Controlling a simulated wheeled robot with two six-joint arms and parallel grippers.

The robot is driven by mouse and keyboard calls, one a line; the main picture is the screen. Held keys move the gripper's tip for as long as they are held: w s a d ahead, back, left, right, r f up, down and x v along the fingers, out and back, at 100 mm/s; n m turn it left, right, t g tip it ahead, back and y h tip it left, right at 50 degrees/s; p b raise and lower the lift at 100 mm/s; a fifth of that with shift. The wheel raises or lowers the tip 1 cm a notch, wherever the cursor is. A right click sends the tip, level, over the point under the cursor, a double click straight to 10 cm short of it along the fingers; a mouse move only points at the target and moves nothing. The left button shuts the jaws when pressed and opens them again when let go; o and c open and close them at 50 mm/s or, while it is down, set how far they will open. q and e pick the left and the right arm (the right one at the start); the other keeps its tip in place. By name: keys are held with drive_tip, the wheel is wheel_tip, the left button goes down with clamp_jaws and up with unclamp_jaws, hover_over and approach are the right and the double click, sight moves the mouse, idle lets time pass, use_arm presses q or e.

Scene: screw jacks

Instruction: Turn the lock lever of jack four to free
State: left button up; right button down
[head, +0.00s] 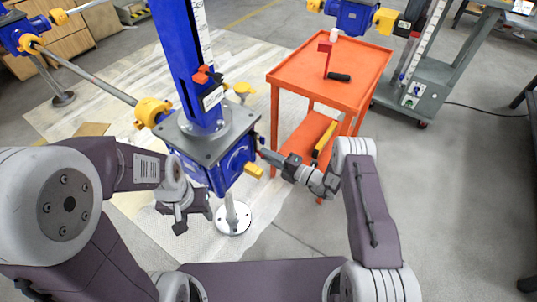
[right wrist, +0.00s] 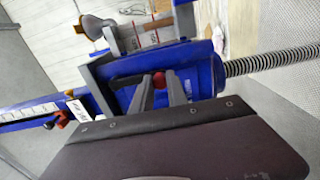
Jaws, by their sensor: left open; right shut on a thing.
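The blue jack (head: 222,165) stands in the middle of the head view, with a grey top plate and a tall blue mast (head: 177,60). Its body also fills the middle of the right wrist view (right wrist: 204,62). My right gripper (head: 264,152) reaches the jack's right side. In the right wrist view its fingers (right wrist: 158,88) are shut on a small red-tipped part (right wrist: 158,79), which looks like the lock lever. The fingers hide most of it, so its setting cannot be told. My left gripper (head: 184,214) is open and empty, low in front of the jack's left side.
An orange cart (head: 312,72) stands behind to the right, with a red stand and a black-handled item on top. Yellow couplings (head: 152,111) and a shaft join the jack at left. A grey wheeled machine (head: 412,88) stands at the back right.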

drive_tip(key=shift+f, duration=0.1)
drive_tip(key=c, duration=1.3)
unclamp_jaws()
drive_tip(key=p+v, duration=0.1)
drive_tip(key=v, duration=0.8)
